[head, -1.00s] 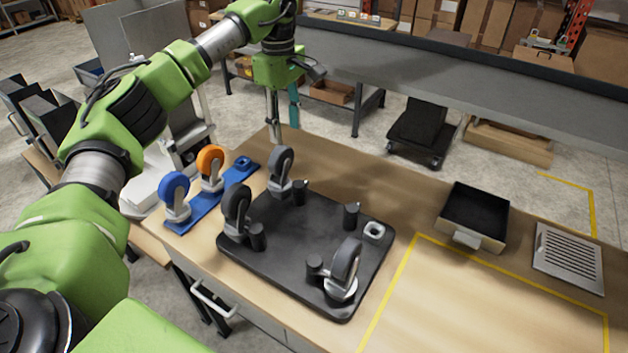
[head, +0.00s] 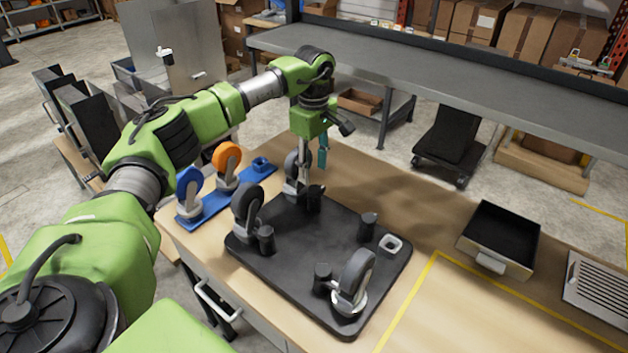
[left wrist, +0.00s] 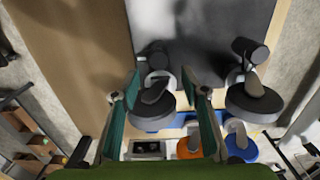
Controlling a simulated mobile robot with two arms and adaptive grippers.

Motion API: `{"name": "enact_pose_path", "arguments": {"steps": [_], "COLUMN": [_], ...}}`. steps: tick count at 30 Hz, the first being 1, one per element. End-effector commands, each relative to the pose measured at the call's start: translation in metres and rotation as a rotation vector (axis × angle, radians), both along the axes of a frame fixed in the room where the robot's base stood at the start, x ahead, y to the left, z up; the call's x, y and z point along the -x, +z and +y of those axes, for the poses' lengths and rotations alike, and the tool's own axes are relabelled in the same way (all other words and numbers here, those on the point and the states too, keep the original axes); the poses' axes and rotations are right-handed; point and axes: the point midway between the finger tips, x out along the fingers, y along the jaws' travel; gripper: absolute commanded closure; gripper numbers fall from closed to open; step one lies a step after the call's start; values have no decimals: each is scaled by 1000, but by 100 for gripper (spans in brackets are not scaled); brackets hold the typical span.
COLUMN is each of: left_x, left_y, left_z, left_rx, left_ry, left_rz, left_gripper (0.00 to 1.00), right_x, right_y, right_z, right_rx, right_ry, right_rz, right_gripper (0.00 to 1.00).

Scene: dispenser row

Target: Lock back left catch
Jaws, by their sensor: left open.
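A black base plate (head: 300,255) lies on the wooden bench with three grey-wheeled casters and several short black posts, which look like the catches. The back left caster (head: 290,165) is partly hidden by my left gripper (head: 311,165); a black post (head: 314,201) stands beside it. In the left wrist view, my left gripper (left wrist: 160,95) is open, its teal fingers apart. A caster wheel (left wrist: 156,103) shows between the fingers, with a black post (left wrist: 154,56) beyond it. Contact cannot be told. The front left caster (head: 247,212) stands by another post (head: 266,239). My right gripper is out of view.
A blue strip (head: 205,210) with a blue wheel (head: 189,182) and an orange wheel (head: 227,156) lies left of the plate. An open black tray (head: 500,235) and a vent grille (head: 598,280) lie to the right.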

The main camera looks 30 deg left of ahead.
Motion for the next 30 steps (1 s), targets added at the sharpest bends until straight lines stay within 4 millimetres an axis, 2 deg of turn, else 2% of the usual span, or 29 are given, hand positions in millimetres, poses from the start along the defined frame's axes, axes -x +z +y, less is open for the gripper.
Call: {"name": "enact_pose_path", "arguments": {"steps": [1, 6, 10, 15, 22, 26, 27, 30], "left_x": [2, 1, 1, 0, 0, 0, 0, 0], "left_y": [-9, -39, -53, -61, -61, -61, -61, -61], "left_z": [0, 0, 0, 0, 0, 0, 0, 0], "left_rx": [0, 0, 0, 0, 0, 0, 0, 0], "left_ry": [-1, 0, 1, 0, 0, 0, 0, 0], "left_rz": [5, 4, 2, -1, -1, 0, 0, 0], "left_gripper": [59, 59, 59, 59, 59, 93, 97, 97], "right_x": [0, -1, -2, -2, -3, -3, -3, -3], "right_y": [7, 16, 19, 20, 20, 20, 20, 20], "right_z": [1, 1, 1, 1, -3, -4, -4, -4], "right_rx": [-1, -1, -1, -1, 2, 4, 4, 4], "right_ry": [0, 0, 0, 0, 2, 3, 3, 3], "right_rz": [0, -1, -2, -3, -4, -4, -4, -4], "right_gripper": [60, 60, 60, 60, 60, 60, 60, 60]}}
